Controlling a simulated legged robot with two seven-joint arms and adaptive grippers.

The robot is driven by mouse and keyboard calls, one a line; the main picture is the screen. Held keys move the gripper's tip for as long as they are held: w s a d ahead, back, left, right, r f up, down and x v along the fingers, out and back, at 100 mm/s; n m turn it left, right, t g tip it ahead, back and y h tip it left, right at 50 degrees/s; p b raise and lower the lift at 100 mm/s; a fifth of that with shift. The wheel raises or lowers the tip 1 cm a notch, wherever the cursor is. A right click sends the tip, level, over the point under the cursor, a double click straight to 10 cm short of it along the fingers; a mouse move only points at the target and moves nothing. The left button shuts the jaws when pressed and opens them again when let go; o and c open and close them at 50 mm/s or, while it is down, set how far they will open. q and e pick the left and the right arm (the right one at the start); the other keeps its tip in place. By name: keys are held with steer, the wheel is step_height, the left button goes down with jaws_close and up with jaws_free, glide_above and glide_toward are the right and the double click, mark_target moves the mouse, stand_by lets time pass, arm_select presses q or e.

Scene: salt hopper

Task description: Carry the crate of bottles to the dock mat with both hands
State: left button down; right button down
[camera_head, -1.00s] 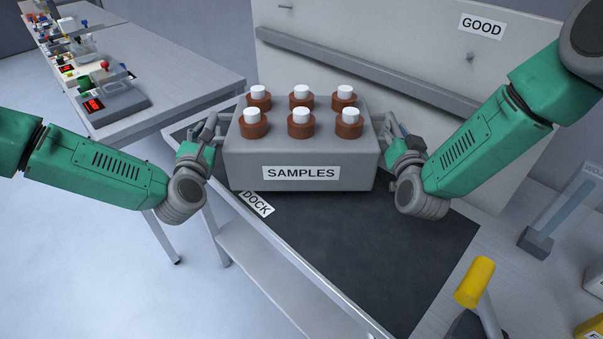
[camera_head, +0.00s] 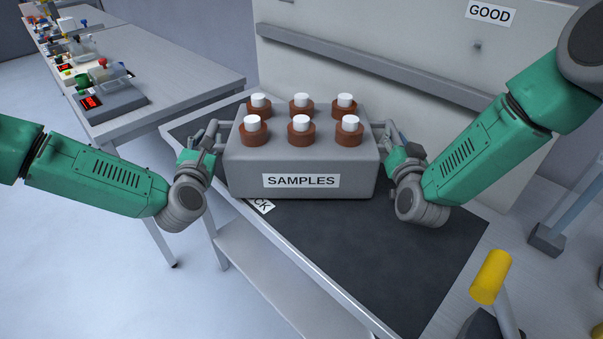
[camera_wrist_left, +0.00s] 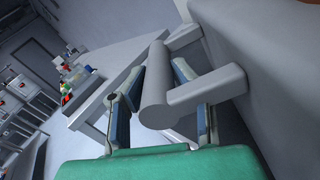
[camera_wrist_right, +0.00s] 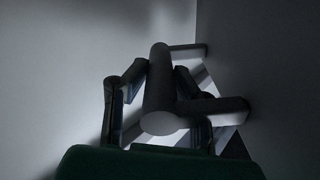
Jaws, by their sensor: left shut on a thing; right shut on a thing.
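The grey crate (camera_head: 300,162) labelled SAMPLES holds several brown bottles (camera_head: 301,131) with white caps, all upright. It is over the back part of the dark dock mat (camera_head: 400,265) and partly covers the DOCK label. I cannot tell whether its base touches the mat. My left gripper (camera_head: 212,136) is shut on the crate's left handle, a grey bar (camera_wrist_left: 155,90) that shows between the fingers in the left wrist view. My right gripper (camera_head: 390,138) is shut on the right handle, whose bar (camera_wrist_right: 160,95) shows between the fingers in the dim right wrist view.
A wall panel with a GOOD sign (camera_head: 490,13) and a grey rail (camera_head: 380,65) stands behind the crate. A yellow-topped lever (camera_head: 491,277) stands at the front right. A side table (camera_head: 150,70) with devices is at the left. The front of the mat is clear.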

arm_select(q)
steer(key=shift+w+a+f+b, duration=0.15)
steer(key=shift+a+f+b, duration=0.05)
steer(key=shift+a+b, duration=0.15)
arm_select(e)
steer(key=shift+w+f, duration=0.15)
arm_select(q)
steer(key=c, duration=1.4)
jaws_free()
steer(key=shift+f, duration=0.25)
arm_select(e)
steer(key=c, duration=1.4)
jaws_free()
steer(key=shift+f, duration=0.2)
arm_select(q)
steer(key=shift+o, duration=0.4)
steer(key=shift+s+r, duration=0.15)
steer(key=shift+s, duration=0.05)
arm_select(e)
steer(key=shift+o, duration=0.4)
steer(key=shift+s+a+r, duration=0.1)
steer(key=shift+s+r, duration=0.05)
steer(key=shift+s, duration=0.05)
arm_select(q)
steer(key=shift+s, duration=0.1)
arm_select(e)
steer(key=shift+s, duration=0.1)
arm_select(q)
steer(key=shift+d, duration=0.2)
